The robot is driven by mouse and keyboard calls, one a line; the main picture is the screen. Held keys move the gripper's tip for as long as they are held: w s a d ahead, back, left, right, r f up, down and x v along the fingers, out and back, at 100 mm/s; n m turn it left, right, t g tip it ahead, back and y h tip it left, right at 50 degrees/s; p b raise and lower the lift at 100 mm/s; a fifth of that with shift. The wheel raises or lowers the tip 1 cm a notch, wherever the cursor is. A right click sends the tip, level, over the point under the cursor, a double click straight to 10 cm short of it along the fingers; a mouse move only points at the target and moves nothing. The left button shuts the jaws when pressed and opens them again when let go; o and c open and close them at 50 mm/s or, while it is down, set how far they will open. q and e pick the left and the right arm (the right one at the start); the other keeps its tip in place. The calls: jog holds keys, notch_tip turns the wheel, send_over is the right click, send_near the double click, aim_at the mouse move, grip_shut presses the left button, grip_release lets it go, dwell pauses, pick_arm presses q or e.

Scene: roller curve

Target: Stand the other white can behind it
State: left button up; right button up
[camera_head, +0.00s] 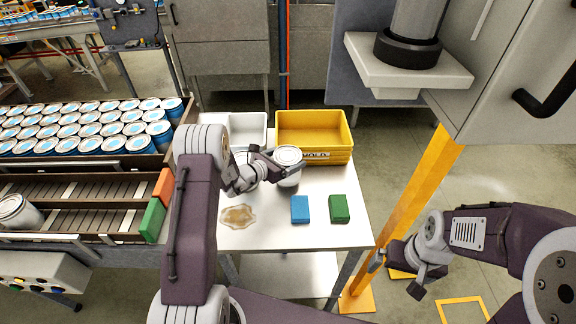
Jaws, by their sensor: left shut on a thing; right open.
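My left gripper (270,162) is shut on a white can (288,157) with a greyish-white lid. It holds the can over the table (315,184), just in front of the yellow bin; I cannot tell whether the can touches the tabletop. Another white can (14,211) stands at the far left on the lower roller lane. My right gripper (396,276) is open and empty, low on the right, beyond the table's right side.
A yellow bin (318,147) and a white bin (255,122) stand at the table's back. A blue block (300,210), a green block (339,209) and a brown spill (238,216) lie in front. Blue-labelled cans (88,129) fill the upper lane. An orange post (405,205) rises at right.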

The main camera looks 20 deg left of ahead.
pick_arm(q)
jog(key=s+d+r+b, duration=0.2)
jog(key=d+r+b, duration=0.3)
jog(key=d+r, duration=0.3)
jog(key=d, duration=0.3)
jog(key=shift+s+d+r, duration=0.15)
jog(key=shift+s+d, duration=0.05)
jog(key=shift+s, duration=0.1)
